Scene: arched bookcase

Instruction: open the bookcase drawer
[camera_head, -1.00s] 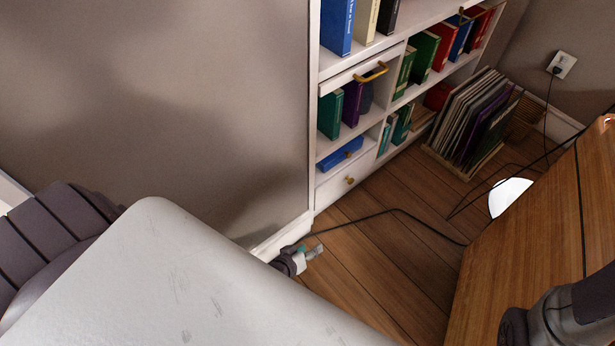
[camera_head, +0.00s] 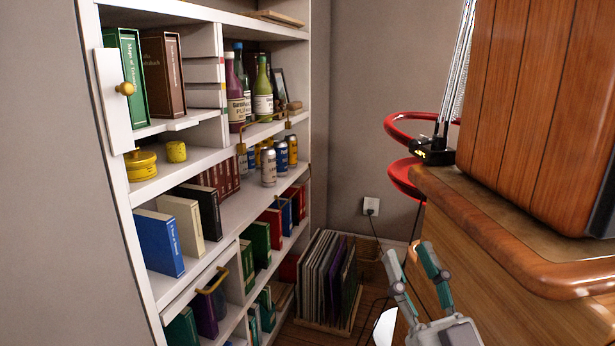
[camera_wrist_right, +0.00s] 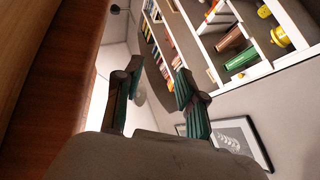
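The white bookcase (camera_head: 240,205) fills the left half of the head view. At its upper left, a white panel with a round brass knob (camera_head: 125,88) stands at the front edge. Lower down, a white front with a curved brass handle (camera_head: 212,281) sits above books. The lowest part of the bookcase is cut off by the frame. My right gripper (camera_head: 408,252) is open and empty, right of the bookcase and apart from it. The right wrist view also shows its spread fingers (camera_wrist_right: 156,82), with the bookcase tilted beyond them. My left gripper is not in view.
A wooden cabinet (camera_head: 500,225) with a rounded edge stands close on the right, behind my right gripper. A record rack (camera_head: 328,285) stands on the floor by the bookcase. Bottles, cans and books fill the shelves. A wall socket (camera_head: 371,205) has a cord.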

